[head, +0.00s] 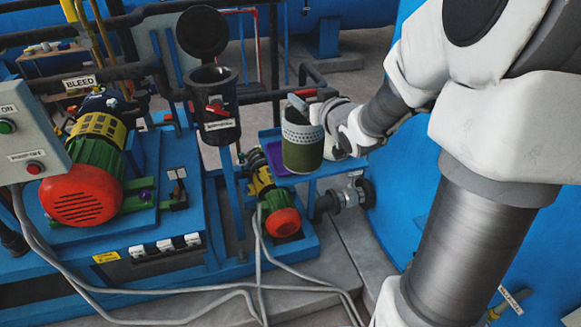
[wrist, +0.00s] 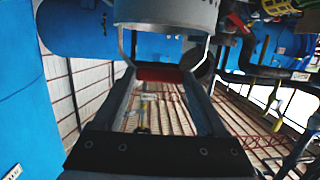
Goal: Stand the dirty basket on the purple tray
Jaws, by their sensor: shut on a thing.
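The dirty basket (head: 302,150) is a round can with a grey perforated upper band and a dark green lower part. It hangs upright, or nearly so, from its handle in my gripper (head: 314,97), which is shut on the handle's red grip (wrist: 160,73). The wrist view shows the basket's grey side (wrist: 165,12) at the top, beyond the fingers. The purple tray (head: 273,160) lies on a blue shelf, and the basket covers much of it in the head view. I cannot tell whether the basket's bottom touches the tray.
An open dark vessel (head: 214,105) with a raised round lid stands left of the tray. A small green-and-red pump (head: 275,205) sits below the shelf. A larger pump (head: 90,175) and a control box (head: 30,135) are at the left. A big blue tank wall (head: 410,180) borders the right.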

